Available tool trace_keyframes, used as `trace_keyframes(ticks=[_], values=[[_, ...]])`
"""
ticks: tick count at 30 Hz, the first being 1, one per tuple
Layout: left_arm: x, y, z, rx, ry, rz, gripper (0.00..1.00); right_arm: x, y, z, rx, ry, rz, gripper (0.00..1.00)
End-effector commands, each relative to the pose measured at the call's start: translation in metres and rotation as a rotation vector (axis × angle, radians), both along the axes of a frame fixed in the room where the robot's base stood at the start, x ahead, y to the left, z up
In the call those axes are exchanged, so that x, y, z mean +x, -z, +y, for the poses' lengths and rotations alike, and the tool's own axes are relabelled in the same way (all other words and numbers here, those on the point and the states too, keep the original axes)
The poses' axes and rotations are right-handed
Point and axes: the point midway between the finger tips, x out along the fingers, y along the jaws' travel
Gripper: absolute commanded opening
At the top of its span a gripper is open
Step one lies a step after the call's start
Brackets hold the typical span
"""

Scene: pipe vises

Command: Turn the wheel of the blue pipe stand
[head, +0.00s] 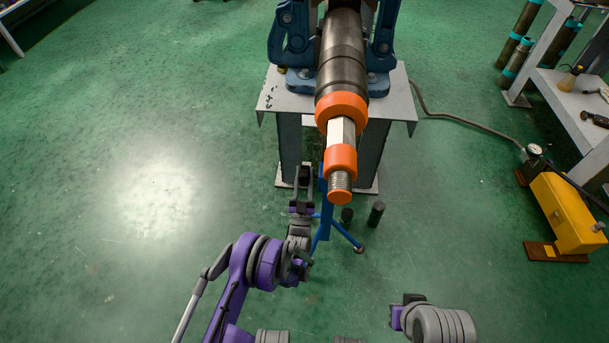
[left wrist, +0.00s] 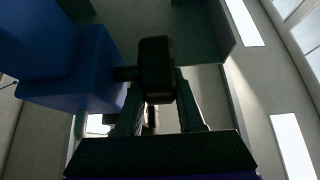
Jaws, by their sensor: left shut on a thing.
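The blue pipe stand (head: 322,225) stands on the floor under the near end of the pipe, its legs spread. My left gripper (head: 304,172) is at the left side of its post. In the left wrist view the stand's blue body (left wrist: 75,75) fills the left, and a dark wheel (left wrist: 156,65) sticks out from it on a short shaft. My left gripper's fingers (left wrist: 163,95) are shut on this wheel, one on each side. In the head view the wheel shows only as a dark patch between the fingers.
A dark pipe (head: 342,65) with orange collars (head: 341,110) lies above the stand, held by a blue vise (head: 290,35) on a metal table (head: 400,105). Two dark cylinders (head: 376,214) stand right of the stand. A yellow pump (head: 567,215) is at the right. The left floor is clear.

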Motion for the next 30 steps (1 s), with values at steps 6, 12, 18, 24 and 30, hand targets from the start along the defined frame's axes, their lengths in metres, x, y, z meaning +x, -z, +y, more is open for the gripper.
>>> trace_keyframes(ticks=[6, 12, 18, 24, 30], values=[[0.000, 0.000, 0.000, 0.000, 0.000, 0.002, 0.64, 0.000, 0.000, 0.000, 0.000, 0.000, 0.000, 0.00], [0.000, 0.000, 0.000, 0.000, 0.000, 0.002, 0.68, 0.000, 0.000, 0.000, 0.000, 0.000, 0.000, 0.00], [-0.005, 0.004, 0.000, 0.000, 0.000, 0.002, 0.68, 0.000, -0.001, 0.000, 0.000, 0.000, 0.000, 0.00], [-0.033, 0.023, 0.000, -0.001, 0.001, 0.002, 0.68, -0.001, -0.006, 0.000, 0.000, 0.000, 0.001, 0.00], [-0.065, 0.046, 0.000, -0.001, 0.001, 0.002, 0.68, -0.002, -0.010, 0.000, 0.000, 0.000, 0.001, 0.00]])
